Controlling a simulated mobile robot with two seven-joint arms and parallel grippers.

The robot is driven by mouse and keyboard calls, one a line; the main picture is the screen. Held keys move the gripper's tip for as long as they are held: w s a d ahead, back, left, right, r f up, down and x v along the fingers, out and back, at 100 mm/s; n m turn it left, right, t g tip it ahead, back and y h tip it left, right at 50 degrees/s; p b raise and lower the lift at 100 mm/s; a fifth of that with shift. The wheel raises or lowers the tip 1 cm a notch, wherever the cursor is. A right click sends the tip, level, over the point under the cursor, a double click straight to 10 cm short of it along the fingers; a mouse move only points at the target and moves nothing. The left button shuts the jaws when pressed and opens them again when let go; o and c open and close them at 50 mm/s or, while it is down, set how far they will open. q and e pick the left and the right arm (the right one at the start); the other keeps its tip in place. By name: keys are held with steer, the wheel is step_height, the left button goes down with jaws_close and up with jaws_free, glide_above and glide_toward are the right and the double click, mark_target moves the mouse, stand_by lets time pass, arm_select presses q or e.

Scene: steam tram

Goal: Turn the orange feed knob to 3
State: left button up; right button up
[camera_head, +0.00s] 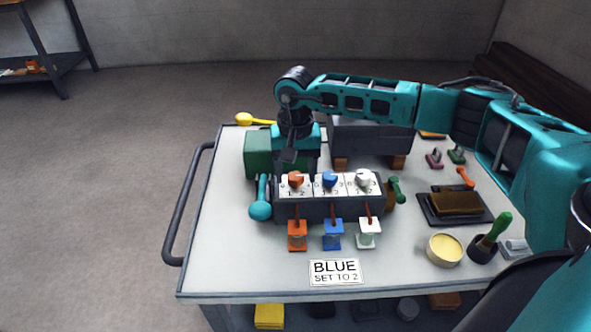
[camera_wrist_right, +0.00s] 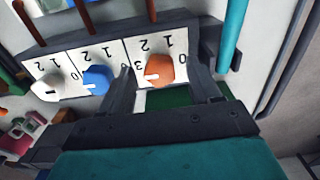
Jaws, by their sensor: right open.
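The orange feed knob (camera_head: 295,180) is the leftmost of three knobs on a dark box with white dial plates. It also shows in the right wrist view (camera_wrist_right: 160,69), upside down. There its white mark points left, to the side where the 3 is printed; I cannot tell whether it lines up exactly. My right gripper (camera_head: 290,165) reaches down from above and behind the box. In the wrist view its open fingers (camera_wrist_right: 165,85) stand on either side of the orange knob, with visible gaps. My left gripper is not in view.
A blue knob (camera_head: 330,180) and a white knob (camera_head: 362,180) sit beside the orange one. A teal-ended lever (camera_head: 261,208) stands close left, a green lever (camera_head: 396,190) right. A sign (camera_head: 336,272) reads "BLUE SET TO 2". The table's left front is clear.

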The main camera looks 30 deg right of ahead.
mark_target(296, 176)
arm_select(q)
steer(key=p, duration=0.1)
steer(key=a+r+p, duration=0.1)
steer(key=p, duration=0.1)
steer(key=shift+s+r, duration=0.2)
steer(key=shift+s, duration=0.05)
arm_select(e)
step_height(296, 176, up, 13)
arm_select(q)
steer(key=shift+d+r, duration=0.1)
arm_select(e)
steer(key=shift+f, duration=0.1)
